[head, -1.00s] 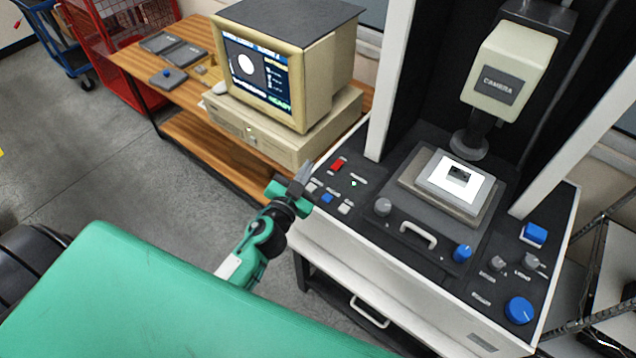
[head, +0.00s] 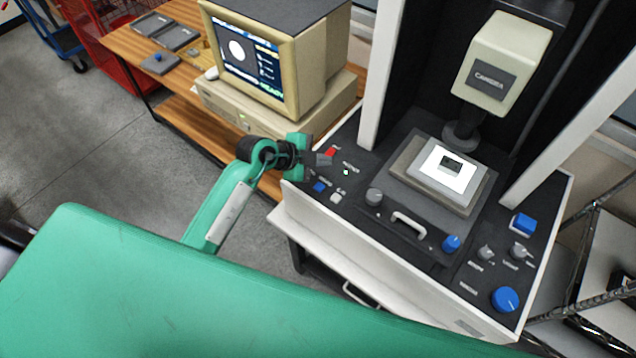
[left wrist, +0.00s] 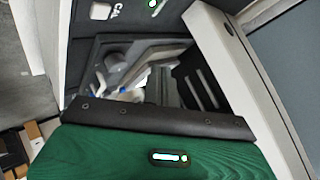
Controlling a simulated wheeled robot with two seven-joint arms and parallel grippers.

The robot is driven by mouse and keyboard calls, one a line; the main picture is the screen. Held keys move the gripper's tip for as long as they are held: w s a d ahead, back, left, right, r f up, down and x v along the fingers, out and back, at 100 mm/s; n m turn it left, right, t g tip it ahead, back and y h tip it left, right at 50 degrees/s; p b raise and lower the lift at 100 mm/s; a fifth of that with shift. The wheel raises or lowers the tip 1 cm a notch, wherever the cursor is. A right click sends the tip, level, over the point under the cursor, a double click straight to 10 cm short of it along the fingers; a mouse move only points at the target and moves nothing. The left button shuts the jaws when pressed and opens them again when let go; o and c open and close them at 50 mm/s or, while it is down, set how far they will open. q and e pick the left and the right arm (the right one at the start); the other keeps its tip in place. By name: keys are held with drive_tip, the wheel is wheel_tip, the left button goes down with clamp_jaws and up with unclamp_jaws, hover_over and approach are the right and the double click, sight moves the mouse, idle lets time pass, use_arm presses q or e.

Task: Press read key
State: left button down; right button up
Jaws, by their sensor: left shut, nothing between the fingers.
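The machine's dark control panel (head: 375,165) has a row of small keys at its left end. I see a red key (head: 330,152), a blue key (head: 319,187) and a white key (head: 336,197); their labels are too small to read in the head view, so I cannot tell which is the read key. My left gripper (head: 323,159) is shut and empty, over the panel's left edge by the red key; contact cannot be told. It hides part of the key row. In the left wrist view the white key (left wrist: 100,10) shows beside the letters CAL. My right gripper is out of view.
A camera head (head: 500,65) hangs over a stage with a bright plate (head: 430,185). Blue and grey knobs, including a large blue one (head: 505,299), sit at the panel's right. A computer monitor (head: 255,62) stands on a wooden bench behind my left gripper.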

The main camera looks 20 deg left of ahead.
use_arm(q)
drive_tip(key=shift+a+f+g+y, duration=0.2)
drive_tip(key=shift+a+f+y, duration=0.1)
drive_tip(key=shift+a, duration=0.15)
drive_tip(key=shift+a+f+g+y, duration=0.2)
drive_tip(key=shift+a+f+y, duration=0.1)
drive_tip(key=shift+a, duration=0.15)
drive_tip(key=b, duration=0.8)
hover_over(316, 188)
wheel_tip(316, 188, down, 8)
drive_tip(key=shift+r, duration=0.15)
drive_tip(key=shift+f, duration=0.45)
drive_tip(key=shift+f, duration=0.15)
idle(0.9)
drive_tip(key=shift+f, duration=0.35)
